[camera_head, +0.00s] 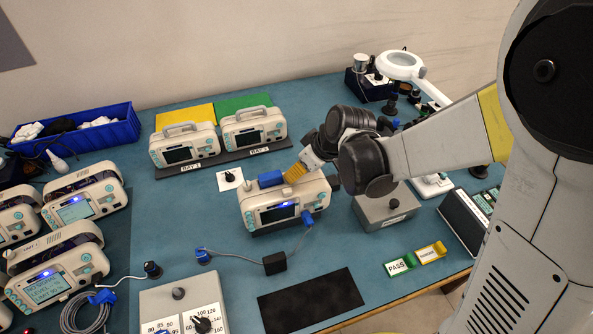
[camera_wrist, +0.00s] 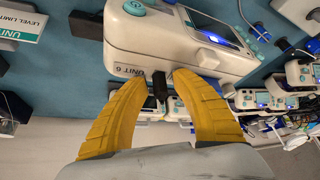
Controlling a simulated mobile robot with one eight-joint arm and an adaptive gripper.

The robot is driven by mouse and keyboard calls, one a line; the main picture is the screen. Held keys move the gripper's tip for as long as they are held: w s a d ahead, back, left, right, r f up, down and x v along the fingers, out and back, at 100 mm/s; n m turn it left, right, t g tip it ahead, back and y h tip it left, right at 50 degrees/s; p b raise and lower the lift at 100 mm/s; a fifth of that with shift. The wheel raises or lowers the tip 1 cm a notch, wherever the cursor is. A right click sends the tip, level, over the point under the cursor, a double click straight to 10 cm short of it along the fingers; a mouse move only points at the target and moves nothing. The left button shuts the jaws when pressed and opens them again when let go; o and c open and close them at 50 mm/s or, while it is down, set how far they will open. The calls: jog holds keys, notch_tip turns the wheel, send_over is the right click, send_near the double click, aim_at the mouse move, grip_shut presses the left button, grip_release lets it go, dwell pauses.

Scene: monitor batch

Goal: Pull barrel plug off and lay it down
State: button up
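The white monitor (camera_head: 272,212), with a lit screen and teal buttons, stands at the middle of the bench. In the wrist view the monitor (camera_wrist: 140,40) fills the top and bears a UNIT 6 label. A small dark plug (camera_wrist: 160,84) shows at its edge between my fingertips. My gripper (camera_wrist: 161,80) has its yellow fingers on both sides of the plug, with what looks like a gap at each side. In the head view my gripper (camera_head: 292,174) is at the monitor's top edge, and the plug cannot be made out. A blue connector (camera_head: 308,218) sits on the monitor's front.
A cable runs from the blue connector to a black box (camera_head: 274,263) and another blue connector (camera_head: 203,256). A black mat (camera_head: 310,300) lies empty in front. Two monitors stand on a tray (camera_head: 225,157) behind. A grey box (camera_head: 386,209) stands close at the right.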

grip_shut()
jog(key=shift+r, duration=0.25)
jog(key=shift+r+p, duration=1.9)
jog(key=shift+r, duration=0.4)
